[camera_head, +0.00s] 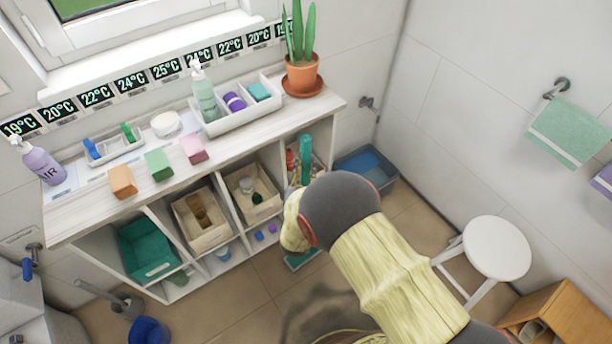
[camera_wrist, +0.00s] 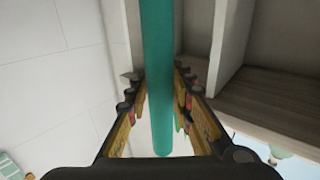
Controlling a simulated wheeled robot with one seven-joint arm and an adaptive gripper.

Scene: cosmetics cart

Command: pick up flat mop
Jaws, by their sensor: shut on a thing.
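The flat mop is teal. Its upright handle (camera_head: 305,160) shows at the right end of the shelf unit, and part of its flat head (camera_head: 302,261) shows on the floor just below my arm. The stretch between them is hidden behind my arm. In the wrist view, the teal handle (camera_wrist: 158,60) runs between the two fingers of my gripper (camera_wrist: 158,82), which is shut on it.
The white shelf unit (camera_head: 95,212) stands close to the mop, with bins inside and bottles on top. A blue-grey tub (camera_head: 383,172) sits in the corner behind. A white stool (camera_head: 497,247) stands at right. Open tiled floor (camera_head: 235,303) lies in front.

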